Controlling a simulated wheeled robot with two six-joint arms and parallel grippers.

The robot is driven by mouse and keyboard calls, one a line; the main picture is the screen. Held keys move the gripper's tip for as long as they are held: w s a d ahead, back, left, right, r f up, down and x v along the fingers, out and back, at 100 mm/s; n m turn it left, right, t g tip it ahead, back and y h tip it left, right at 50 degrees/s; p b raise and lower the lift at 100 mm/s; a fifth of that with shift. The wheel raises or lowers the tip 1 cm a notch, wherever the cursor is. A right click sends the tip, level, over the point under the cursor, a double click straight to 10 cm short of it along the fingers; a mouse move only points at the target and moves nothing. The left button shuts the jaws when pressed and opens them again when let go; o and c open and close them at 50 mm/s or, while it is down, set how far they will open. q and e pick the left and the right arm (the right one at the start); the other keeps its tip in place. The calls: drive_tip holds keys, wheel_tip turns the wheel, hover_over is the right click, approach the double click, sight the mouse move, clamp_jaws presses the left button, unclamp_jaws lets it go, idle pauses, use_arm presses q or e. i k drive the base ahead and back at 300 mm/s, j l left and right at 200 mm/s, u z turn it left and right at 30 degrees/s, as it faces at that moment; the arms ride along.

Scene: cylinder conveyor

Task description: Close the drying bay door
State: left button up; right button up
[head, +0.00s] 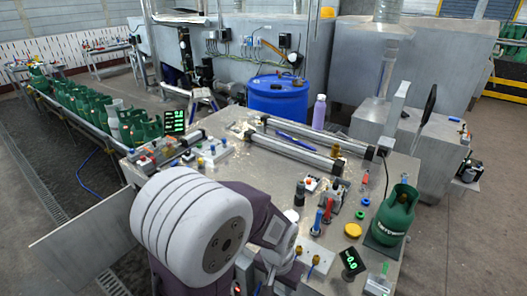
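A flat grey panel (78,228) sticks out to the left from beside the workbench, low and near the floor. It looks like a door standing open, but no label shows that it is the drying bay door. My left arm, with a large white joint, covers its right end and the bench's near left side. My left gripper (272,272) is low at the bottom middle, right of the panel and apart from it. Its fingers are mostly hidden, so its opening does not show. My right gripper is not in view.
The metal workbench (240,160) carries a green gas cylinder (393,217), two long rails, tools and small displays. A row of green cylinders (87,105) stands on a conveyor at left. A blue drum (278,98) stands behind. Open floor (460,225) lies right.

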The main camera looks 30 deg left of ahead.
sight(80, 250)
drive_tip(key=k+j, duration=0.15)
drive_tip(key=j, duration=0.25)
drive_tip(key=k+j, duration=0.1)
drive_tip(key=j, duration=0.25)
drive_tip(key=k+j+z, duration=0.1)
drive_tip(key=j, duration=0.3)
drive_tip(key=k+j, duration=0.2)
drive_tip(key=j, duration=0.15)
drive_tip(key=k+j, duration=0.15)
drive_tip(key=j, duration=0.2)
drive_tip(key=k+j, duration=0.15)
drive_tip(key=j, duration=0.45)
drive_tip(key=k+j+z, duration=0.1)
drive_tip(key=j, duration=0.45)
drive_tip(key=k+j, duration=0.25)
drive_tip(key=j, duration=0.3)
drive_tip(key=k+j+z, duration=0.1)
drive_tip(key=j, duration=0.5)
drive_tip(key=k+j, duration=0.25)
drive_tip(key=j, duration=0.3)
drive_tip(key=k+j+z, duration=0.15)
drive_tip(key=j, duration=0.4)
drive_tip(key=k+j, duration=0.25)
drive_tip(key=j, duration=0.3)
drive_tip(key=k+j+z, duration=0.1)
drive_tip(key=k+j, duration=0.15)
drive_tip(key=j, duration=0.25)
drive_tip(key=i+l+u, duration=0.1)
drive_tip(key=i+u, duration=0.2)
drive_tip(key=u, duration=0.15)
